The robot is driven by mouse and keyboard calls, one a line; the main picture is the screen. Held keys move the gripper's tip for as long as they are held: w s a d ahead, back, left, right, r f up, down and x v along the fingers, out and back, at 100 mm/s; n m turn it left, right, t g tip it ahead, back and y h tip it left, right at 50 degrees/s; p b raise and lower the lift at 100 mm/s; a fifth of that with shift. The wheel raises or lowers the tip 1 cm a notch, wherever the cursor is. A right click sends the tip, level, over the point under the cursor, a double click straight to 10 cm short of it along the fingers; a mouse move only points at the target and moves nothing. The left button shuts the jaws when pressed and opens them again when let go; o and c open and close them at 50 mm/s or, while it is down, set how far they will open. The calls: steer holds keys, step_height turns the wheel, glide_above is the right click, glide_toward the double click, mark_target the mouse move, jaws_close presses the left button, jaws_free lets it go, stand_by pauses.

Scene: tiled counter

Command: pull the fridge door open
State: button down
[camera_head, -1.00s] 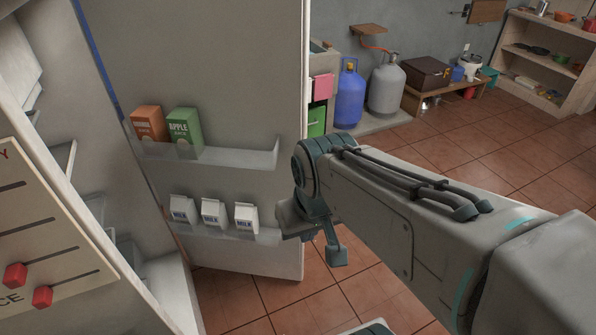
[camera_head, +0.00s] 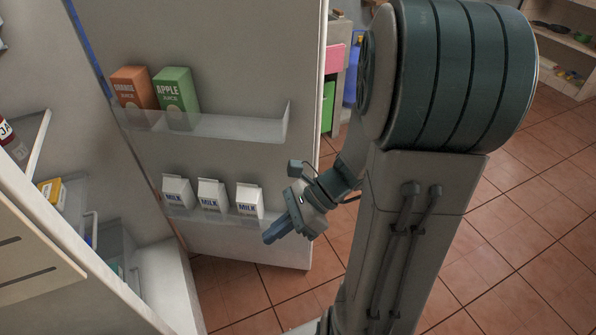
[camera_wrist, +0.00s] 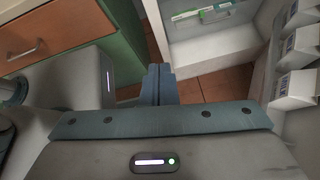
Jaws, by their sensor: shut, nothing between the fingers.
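The fridge door (camera_head: 240,60) stands wide open in the head view, its inner face toward me. Its upper shelf holds an orange juice carton (camera_head: 132,88) and a green apple juice carton (camera_head: 176,92). Its lower shelf holds three milk cartons (camera_head: 211,195). The fridge body (camera_head: 165,275) is at the left. My gripper (camera_head: 272,237) is shut and empty, in front of the door's inner side near its lower free corner. In the wrist view its fingers (camera_wrist: 158,84) are together, with milk cartons (camera_wrist: 296,88) to the right. I cannot tell whether it touches the door.
Fridge shelves (camera_head: 75,205) with items show at the left edge. A wooden drawer (camera_wrist: 48,35) is at the upper left of the wrist view. Tiled floor (camera_head: 500,220) lies open at the right, with a wooden shelf unit (camera_head: 570,70) behind.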

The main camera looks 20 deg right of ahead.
steer(key=w+d+f+m+t+h+b, duration=0.2)
steer(key=w+d+f+m+t+b, duration=0.15)
steer(key=d+f+m+t, duration=0.5)
steer(key=w+d+f+m+t+h+b, duration=0.2)
steer(key=d+f+m+t+b, duration=0.25)
steer(key=m, duration=0.75)
steer(key=w+d+f+m+t+h+b, duration=0.2)
steer(key=w+d+f+m+t+b, duration=0.15)
steer(key=d+f+m, duration=0.65)
steer(key=w+a+r+b, duration=0.1)
steer(key=w+r+b, duration=0.1)
steer(key=w, duration=1)
steer(key=shift+w+a+r+m+t+h, duration=0.2)
steer(key=shift+w+a+m+t+h, duration=0.05)
steer(key=shift+a+m+t+h, duration=0.1)
